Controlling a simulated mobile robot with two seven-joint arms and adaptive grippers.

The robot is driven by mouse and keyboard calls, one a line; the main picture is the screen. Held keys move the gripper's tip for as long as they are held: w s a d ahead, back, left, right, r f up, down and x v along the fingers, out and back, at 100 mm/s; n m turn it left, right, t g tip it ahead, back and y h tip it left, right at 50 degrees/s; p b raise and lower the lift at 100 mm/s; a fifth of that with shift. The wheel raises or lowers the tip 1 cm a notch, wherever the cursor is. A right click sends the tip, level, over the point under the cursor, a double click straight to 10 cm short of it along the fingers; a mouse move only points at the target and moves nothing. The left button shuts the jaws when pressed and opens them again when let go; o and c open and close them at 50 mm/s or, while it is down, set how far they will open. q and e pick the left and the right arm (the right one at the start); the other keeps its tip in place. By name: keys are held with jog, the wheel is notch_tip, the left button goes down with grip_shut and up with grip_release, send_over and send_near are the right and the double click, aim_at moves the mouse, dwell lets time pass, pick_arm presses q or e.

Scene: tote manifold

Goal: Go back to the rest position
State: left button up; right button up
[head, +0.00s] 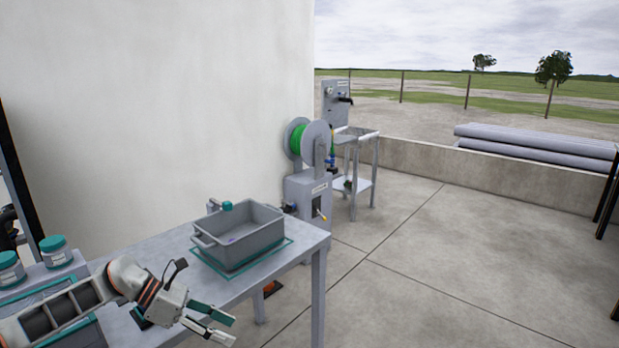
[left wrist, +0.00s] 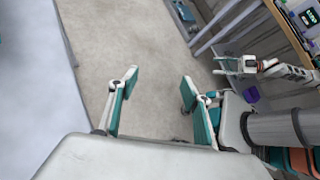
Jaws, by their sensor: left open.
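My left gripper (head: 226,328) is at the lower part of the head view, just beyond the front edge of the grey table (head: 168,277). It is open and empty, and its teal-padded fingers (left wrist: 159,80) stand wide apart over bare floor in the left wrist view. A grey tote (head: 240,237) sits on the table inside a teal outline, apart from the gripper. What seems to be my right gripper (left wrist: 228,65) shows small at the right of the left wrist view; I cannot tell its finger state.
Two teal-lidded jars (head: 56,252) stand at the table's left end. A hose reel (head: 308,142) on a grey stand is beyond the table, with a small bench (head: 357,134) behind it. The concrete floor (head: 430,270) on the right is clear.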

pick_arm(q)
jog(key=s+d+n+t+h+p, duration=0.1)
jog(key=s+d+n+t+h, duration=0.3)
jog(key=d+n, duration=0.4)
jog(key=s+d+n+t+h+p, duration=0.15)
jog(key=s+d+n+t, duration=0.3)
jog(key=d+n, duration=0.45)
jog(key=s+a+f+n+y+p, duration=0.1)
jog(key=s+a+f+n+y, duration=0.6)
jog(key=s+n, duration=0.4)
jog(key=s+a+f+n+t+y+p, duration=0.1)
jog(key=s+a+f+n+y, duration=0.5)
jog(key=n, duration=1.1)
jog(key=s+a+f, duration=0.3)
jog(key=s+f, duration=0.1)
jog(key=s, duration=0.1)
jog(key=shift+a+f+y, duration=0.35)
jog(key=shift+a+f, duration=0.05)
jog(key=shift+s, duration=0.1)
